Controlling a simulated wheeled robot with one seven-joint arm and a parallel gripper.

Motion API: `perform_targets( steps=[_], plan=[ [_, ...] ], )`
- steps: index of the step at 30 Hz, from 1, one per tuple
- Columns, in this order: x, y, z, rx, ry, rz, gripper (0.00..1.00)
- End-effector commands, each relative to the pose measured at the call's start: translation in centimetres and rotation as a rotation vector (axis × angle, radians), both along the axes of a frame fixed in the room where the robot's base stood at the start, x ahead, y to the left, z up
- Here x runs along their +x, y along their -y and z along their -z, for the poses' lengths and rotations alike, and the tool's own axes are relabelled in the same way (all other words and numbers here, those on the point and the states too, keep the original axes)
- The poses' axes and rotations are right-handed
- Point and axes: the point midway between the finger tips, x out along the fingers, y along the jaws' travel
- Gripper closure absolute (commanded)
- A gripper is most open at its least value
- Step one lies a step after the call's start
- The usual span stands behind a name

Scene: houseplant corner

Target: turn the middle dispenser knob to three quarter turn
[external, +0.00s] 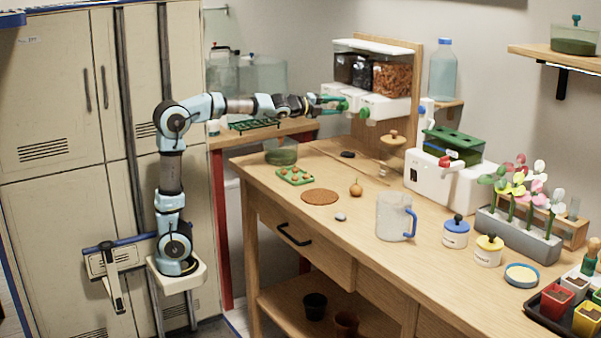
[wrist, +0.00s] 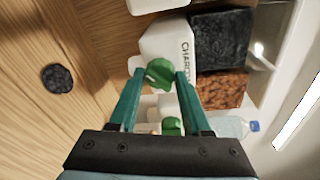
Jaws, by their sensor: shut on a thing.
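The dispenser (external: 372,103) is a white unit with clear bins of dark and orange-brown contents, on a wooden backboard. In the wrist view, the middle dispenser knob (wrist: 160,73) is green and sits at the front of a white housing lettered "CHARCO" (wrist: 168,42). My gripper (wrist: 160,75) has its teal fingers on both sides of this knob and is shut on it. In the external view my gripper (external: 335,103) reaches the dispenser from the left, and its fingers partly hide the middle knob. A neighbouring green knob (external: 364,113) is free; it shows below in the wrist view (wrist: 172,126).
A black object (external: 347,154) lies on the wooden bench below the dispenser. A clear bottle (external: 441,70) stands on a shelf to its right. A white unit with a red knob (external: 446,161), a jug (external: 394,217) and planted flowers (external: 520,200) stand farther right.

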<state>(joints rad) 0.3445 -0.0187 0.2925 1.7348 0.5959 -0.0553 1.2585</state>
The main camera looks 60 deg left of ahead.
Motion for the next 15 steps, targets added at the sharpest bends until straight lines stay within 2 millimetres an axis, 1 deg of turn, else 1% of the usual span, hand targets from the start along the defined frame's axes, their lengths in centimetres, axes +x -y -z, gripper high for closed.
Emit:
perform_targets(
  steps=[3, 15],
  plan=[
    [0.03, -0.03, -0.04, 0.095, 0.003, 0.0, 1.0],
    [0.03, 0.25, -0.16, 0.372, 0.003, 0.002, 1.0]
  ],
)
